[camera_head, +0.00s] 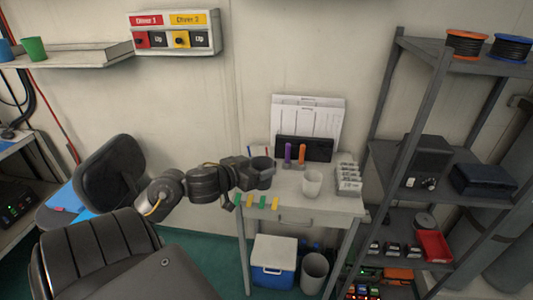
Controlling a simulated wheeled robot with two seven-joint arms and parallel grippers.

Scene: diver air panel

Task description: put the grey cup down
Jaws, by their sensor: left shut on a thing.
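My left gripper (257,176) reaches in from the left over the left part of a small light-coloured table (335,203). It is shut on a dark grey cup (262,163), whose round open rim faces up. The cup looks upright. I cannot tell how far its base is above the table top. My right gripper is not in view.
A pale cup (312,184) stands on the table to the right. Purple and orange upright items (295,154), papers (308,115) and a stack of small boxes (348,180) are behind. Coloured tags (262,202) line the front left edge. A shelf rack (400,120) stands right.

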